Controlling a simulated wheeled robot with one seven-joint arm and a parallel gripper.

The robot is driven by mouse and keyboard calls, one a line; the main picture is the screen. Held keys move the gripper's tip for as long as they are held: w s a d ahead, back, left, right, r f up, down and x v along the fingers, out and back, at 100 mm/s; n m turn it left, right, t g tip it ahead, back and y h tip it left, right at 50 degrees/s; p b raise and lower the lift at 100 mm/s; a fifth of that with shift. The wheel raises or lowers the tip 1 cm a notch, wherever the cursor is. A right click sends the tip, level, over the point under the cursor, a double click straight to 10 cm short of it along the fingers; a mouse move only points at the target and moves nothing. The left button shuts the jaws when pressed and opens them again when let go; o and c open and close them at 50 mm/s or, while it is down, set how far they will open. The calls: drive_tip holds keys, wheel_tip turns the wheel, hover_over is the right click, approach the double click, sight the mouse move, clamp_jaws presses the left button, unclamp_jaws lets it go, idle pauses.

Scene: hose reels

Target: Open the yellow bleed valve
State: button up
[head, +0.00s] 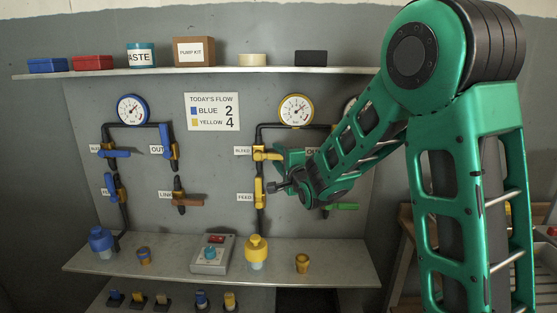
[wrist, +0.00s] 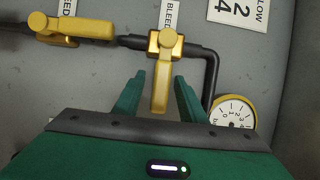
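The yellow bleed valve (head: 259,153) sits on the black pipe under the yellow gauge, beside a BLEED label. In the wrist view its yellow handle (wrist: 161,88) points straight across the pipe. My gripper (head: 281,156) is at the handle from the right. In the wrist view the green fingers of my gripper (wrist: 158,84) are apart, one on each side of the handle's free end, with gaps visible on both sides. The yellow feed valve (head: 259,192) is below the bleed valve, its handle along the pipe; it also shows in the wrist view (wrist: 75,28).
The lower shelf (head: 330,270) holds a yellow-capped bottle (head: 256,252) and a control box (head: 212,254). Blue-handled valves (head: 116,154) are at left.

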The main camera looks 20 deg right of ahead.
clamp_jaws()
drive_tip(key=shift+d, duration=0.35)
drive_tip(key=shift+a, duration=0.2)
